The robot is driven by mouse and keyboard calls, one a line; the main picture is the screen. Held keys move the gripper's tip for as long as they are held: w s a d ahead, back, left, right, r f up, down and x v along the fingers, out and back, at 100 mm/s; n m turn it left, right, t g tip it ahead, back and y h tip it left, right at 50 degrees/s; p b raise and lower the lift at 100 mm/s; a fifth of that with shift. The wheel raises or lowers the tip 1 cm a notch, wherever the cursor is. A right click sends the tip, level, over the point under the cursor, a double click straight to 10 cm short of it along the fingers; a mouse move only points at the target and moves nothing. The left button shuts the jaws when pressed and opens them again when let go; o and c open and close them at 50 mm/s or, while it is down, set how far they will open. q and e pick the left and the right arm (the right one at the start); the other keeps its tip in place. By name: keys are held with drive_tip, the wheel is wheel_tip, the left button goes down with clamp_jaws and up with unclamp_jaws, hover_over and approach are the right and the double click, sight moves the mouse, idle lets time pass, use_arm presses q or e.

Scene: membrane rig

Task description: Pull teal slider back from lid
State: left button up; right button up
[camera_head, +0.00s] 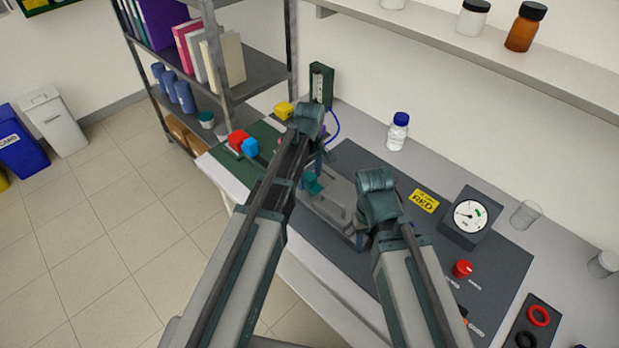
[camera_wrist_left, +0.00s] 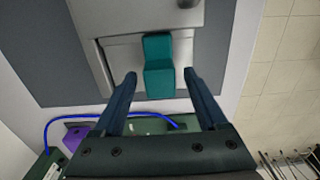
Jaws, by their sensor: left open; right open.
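The teal slider (camera_head: 312,183) stands on the grey rig, and in the left wrist view the slider (camera_wrist_left: 157,65) sits on a pale plate beside the grey lid (camera_wrist_left: 125,15), its far end reaching the lid's edge. My left gripper (camera_wrist_left: 160,82) is open, with one finger on each side of the slider's near end and a gap showing on both sides. In the head view the left gripper (camera_head: 320,158) is partly hidden by its own wrist. My right gripper (camera_head: 362,240) is open over the right part of the rig, its fingers mostly hidden by its wrist.
A pressure gauge (camera_head: 469,216), a red knob (camera_head: 462,268) and a yellow label (camera_head: 424,201) lie right of my right arm. A dark green post (camera_head: 320,85) and a blue-capped bottle (camera_head: 398,131) stand behind. Red and blue blocks (camera_head: 243,143) lie left on a green mat.

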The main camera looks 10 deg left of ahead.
use_arm(q)
clamp_jaws()
idle(1.3)
